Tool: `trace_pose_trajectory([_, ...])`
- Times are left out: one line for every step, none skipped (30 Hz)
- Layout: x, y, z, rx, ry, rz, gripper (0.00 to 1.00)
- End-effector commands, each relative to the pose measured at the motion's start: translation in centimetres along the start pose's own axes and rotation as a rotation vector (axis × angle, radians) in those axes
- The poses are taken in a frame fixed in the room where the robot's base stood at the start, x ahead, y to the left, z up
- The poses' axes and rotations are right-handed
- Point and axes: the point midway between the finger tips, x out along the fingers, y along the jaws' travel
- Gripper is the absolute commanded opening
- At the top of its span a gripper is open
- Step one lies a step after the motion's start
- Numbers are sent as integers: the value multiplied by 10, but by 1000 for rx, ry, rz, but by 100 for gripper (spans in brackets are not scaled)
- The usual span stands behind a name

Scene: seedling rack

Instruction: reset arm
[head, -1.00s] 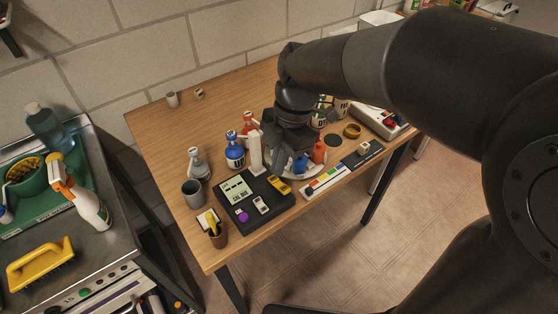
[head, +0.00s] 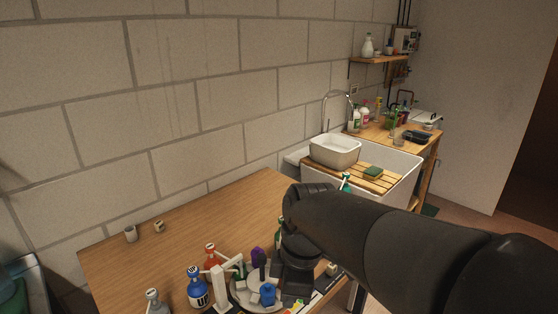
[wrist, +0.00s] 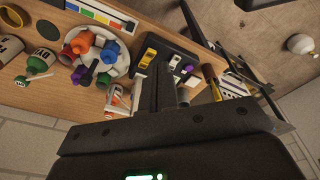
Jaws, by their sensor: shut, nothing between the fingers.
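My gripper (head: 292,288) hangs from my black arm at the right end of the wooden table (head: 190,225), beside the round white tray (head: 235,296) of small bottles. In the wrist view my gripper (wrist: 165,75) is shut, with its two dark fingers together and nothing between them. The wrist view also shows the tray (wrist: 122,68) with orange, blue, green and purple bottles, left of the fingers. My arm reaches in from the lower right of the head view and hides part of the table.
A blue bottle (head: 198,287), a red-orange bottle (head: 211,257) and a grey bottle (head: 153,302) stand close to the gripper's left. A black box (wrist: 172,52) lies beyond the fingertips. A sink (head: 398,180) with a basin (head: 334,150) stands past the table. The table's back is mostly clear.

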Motion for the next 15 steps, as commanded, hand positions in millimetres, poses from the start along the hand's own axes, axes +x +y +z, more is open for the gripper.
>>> trace_pose_trajectory([-7, -3, 12, 112, -1, 44, 0])
trace_pose_trajectory([-10, -5, 19, 183, -2, 67, 0])
trace_pose_trajectory([-14, -7, 28, 279, 1, 98, 0])
trace_pose_trajectory([-17, -9, 35, 350, 5, 122, 0])
trace_pose_trajectory([-20, -11, 41, 419, 9, 144, 0])
trace_pose_trajectory([-24, -13, 50, 513, 19, 176, 0])
trace_pose_trajectory([-27, -16, 56, 584, 27, 198, 0])
trace_pose_trajectory([-29, -18, 63, 653, 36, 220, 0])
trace_pose_trajectory([-32, -21, 71, 746, 52, 251, 0])
trace_pose_trajectory([-35, -24, 77, 816, 65, 272, 0])
trace_pose_trajectory([-37, -27, 83, 885, 80, 293, 0])
trace_pose_trajectory([-39, -30, 90, 971, 100, 320, 0])
trace_pose_trajectory([-41, -33, 96, 1034, 116, 338, 0])
trace_pose_trajectory([-43, -36, 100, 1095, 134, 355, 0])
trace_pose_trajectory([-44, -39, 107, 1168, 155, 376, 0])
